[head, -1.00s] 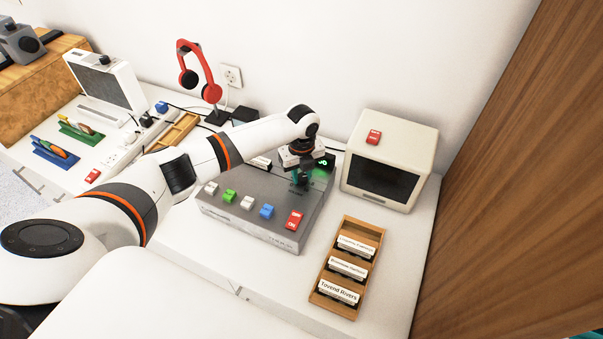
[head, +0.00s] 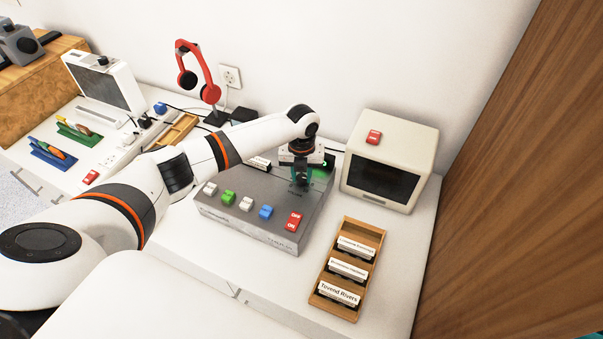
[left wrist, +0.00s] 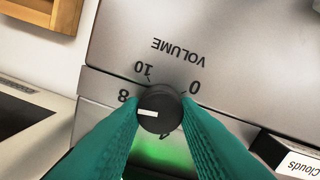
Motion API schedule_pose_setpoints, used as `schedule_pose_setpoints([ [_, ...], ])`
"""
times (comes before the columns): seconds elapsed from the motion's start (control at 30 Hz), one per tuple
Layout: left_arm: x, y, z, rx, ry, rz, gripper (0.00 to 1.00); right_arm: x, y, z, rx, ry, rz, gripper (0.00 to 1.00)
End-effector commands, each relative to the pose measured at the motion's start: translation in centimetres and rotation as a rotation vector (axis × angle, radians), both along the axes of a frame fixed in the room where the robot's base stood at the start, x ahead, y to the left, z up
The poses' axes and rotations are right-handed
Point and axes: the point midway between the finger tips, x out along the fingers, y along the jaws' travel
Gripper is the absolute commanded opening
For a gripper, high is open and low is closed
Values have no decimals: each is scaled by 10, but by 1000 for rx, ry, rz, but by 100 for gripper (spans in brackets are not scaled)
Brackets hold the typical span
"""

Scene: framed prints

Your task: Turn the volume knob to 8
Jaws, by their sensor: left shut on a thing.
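The black volume knob (left wrist: 160,108) sits on the grey device (head: 240,205), under the VOLUME label. My left gripper (left wrist: 160,112) is shut on the knob, with one green finger on each side; it also shows in the head view (head: 302,181), pointing down at the device. The knob's white mark points left in the left wrist view, just below the printed 8 (left wrist: 123,96). The 10, 0 and part of the 4 are readable; other numbers are hidden by the fingers.
A red switch (head: 293,222) and several coloured buttons line the device's front. A cream box with a dark screen (head: 383,182) stands close on the right. A wooden card tray (head: 322,290) lies in front right. Red headphones (head: 197,72) stand behind my arm.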

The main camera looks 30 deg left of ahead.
Motion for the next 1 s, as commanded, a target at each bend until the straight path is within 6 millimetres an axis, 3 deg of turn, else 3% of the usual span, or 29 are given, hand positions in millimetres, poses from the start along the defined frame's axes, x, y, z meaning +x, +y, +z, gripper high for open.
schedule_pose_setpoints([
  [0.27,1,0,1,-1,-3,0,6,0,1,0,2,0,-1,0],
  [0.3,1,0,1,-1,-3,1,35,0,2,0,2,0,-1,0],
  [0.4,1,0,1,0,-2,1,50,0,2,0,2,0,-1,0],
  [0.77,1,0,5,0,-2,1,50,0,1,-1,2,0,-1,0],
  [1.0,2,0,46,0,-7,1,50,0,2,-11,2,0,-1,0],
])
